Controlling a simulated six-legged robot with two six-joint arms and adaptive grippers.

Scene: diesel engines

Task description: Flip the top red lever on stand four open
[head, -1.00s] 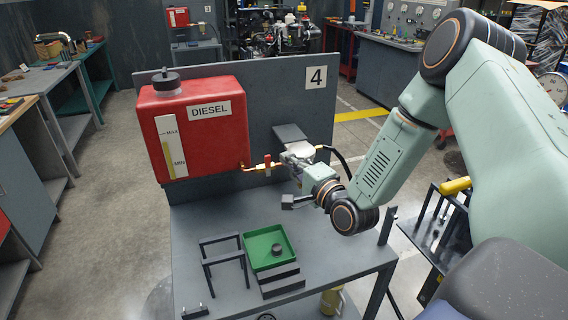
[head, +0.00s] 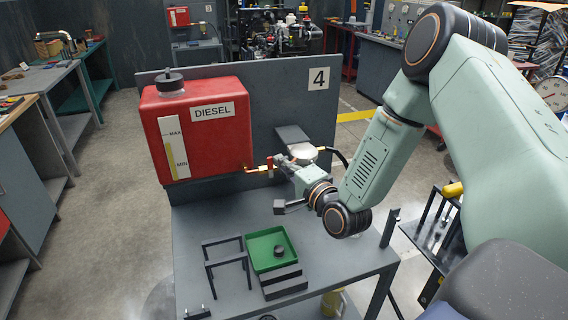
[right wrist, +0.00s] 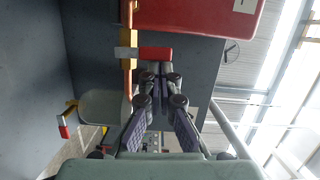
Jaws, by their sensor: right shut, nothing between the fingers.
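On stand four (head: 318,79), a brass pipe (head: 252,169) runs right from the red diesel tank (head: 205,130). The top red lever (head: 270,161) stands upright, across the pipe. In the right wrist view, turned sideways, this red lever (right wrist: 155,53) sticks out at a right angle to the brass pipe (right wrist: 127,75). My right gripper (head: 281,161) is shut and empty, just right of the lever. Its fingertips (right wrist: 160,72) are close to the lever; I cannot tell whether they touch. A second red lever (right wrist: 64,130) shows lower down. My left gripper is not in view.
A pale round filter (head: 303,153) and a dark plate (head: 292,133) sit right behind my gripper. On the bench below are a green tray (head: 288,237) with a dark cap (head: 279,251) and a black frame (head: 224,260). The bench beneath the tank is mostly clear.

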